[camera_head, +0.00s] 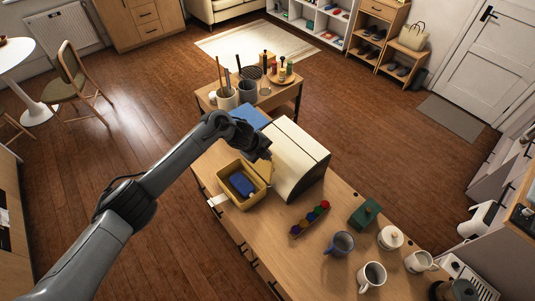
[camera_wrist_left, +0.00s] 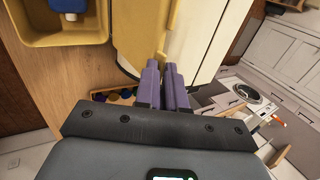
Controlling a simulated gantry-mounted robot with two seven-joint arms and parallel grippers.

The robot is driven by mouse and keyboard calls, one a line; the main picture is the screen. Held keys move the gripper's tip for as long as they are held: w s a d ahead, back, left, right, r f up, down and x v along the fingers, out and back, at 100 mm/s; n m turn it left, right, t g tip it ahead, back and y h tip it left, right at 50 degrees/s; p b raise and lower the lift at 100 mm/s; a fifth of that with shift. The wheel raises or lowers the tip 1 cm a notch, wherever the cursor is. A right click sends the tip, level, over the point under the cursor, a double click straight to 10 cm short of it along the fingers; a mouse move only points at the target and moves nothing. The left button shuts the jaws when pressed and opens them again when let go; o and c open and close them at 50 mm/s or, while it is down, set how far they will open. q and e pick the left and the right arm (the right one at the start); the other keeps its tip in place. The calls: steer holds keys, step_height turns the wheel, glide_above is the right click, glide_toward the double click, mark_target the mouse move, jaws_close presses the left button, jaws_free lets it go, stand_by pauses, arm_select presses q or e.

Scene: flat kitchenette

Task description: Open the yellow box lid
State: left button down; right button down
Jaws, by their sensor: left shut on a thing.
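The yellow box (camera_head: 224,196) stands on the wooden counter with its top open and a blue item (camera_head: 241,184) inside. In the left wrist view, the box (camera_wrist_left: 60,38) and the blue item (camera_wrist_left: 68,7) show at the upper left. The yellow lid (camera_wrist_left: 140,30) is raised beside the box, on the side toward the cream bin; only a little of the lid (camera_head: 264,168) shows in the head view. My left gripper (camera_wrist_left: 165,68) has its purple fingers close together at the lid's edge, shut on it. My left gripper (camera_head: 262,153) partly hides the lid in the head view. My right gripper is not in view.
A cream bin (camera_head: 297,150) stands close to the right of the box and gripper. A rack of coloured balls (camera_head: 310,217), a green box (camera_head: 365,213) and several mugs (camera_head: 371,276) stand nearer the front right. The counter between box and rack is clear.

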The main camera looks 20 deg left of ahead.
arm_select(q)
steer(key=shift+s+a+f, duration=0.1)
steer(key=shift+a+f, duration=0.05)
steer(key=c, duration=1.3)
jaws_free()
steer(key=b+v, duration=0.1)
steer(key=v, duration=1)
